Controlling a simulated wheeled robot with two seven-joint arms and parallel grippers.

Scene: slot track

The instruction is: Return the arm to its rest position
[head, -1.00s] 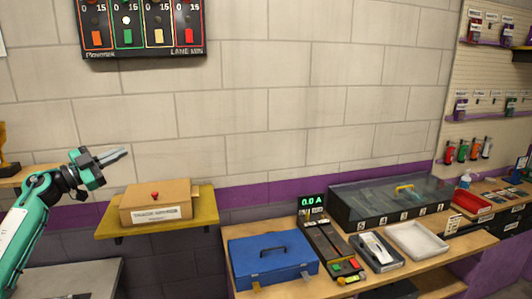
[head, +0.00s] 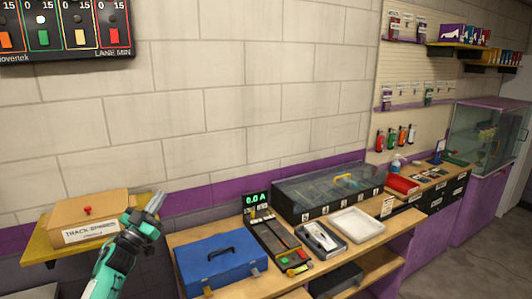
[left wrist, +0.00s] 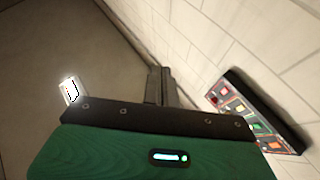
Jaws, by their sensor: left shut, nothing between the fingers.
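My left gripper (head: 156,204) is in the head view at the lower left, on a green and black arm that comes up from the bottom edge. Its fingers are shut with nothing between them and point up and to the right. It shows in front of the wall, beside the right end of the cardboard box. In the left wrist view its dark fingers (left wrist: 158,86) stand close together above the green housing, against the wall and ceiling. My right gripper is not in view.
A cardboard box (head: 75,219) with a red knob sits on a yellow shelf (head: 40,247). A blue case (head: 205,264), a meter with green digits (head: 257,199), a clear-lidded case (head: 290,190) and a white tray (head: 357,224) stand on the wooden bench. A scoreboard (head: 68,28) hangs above.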

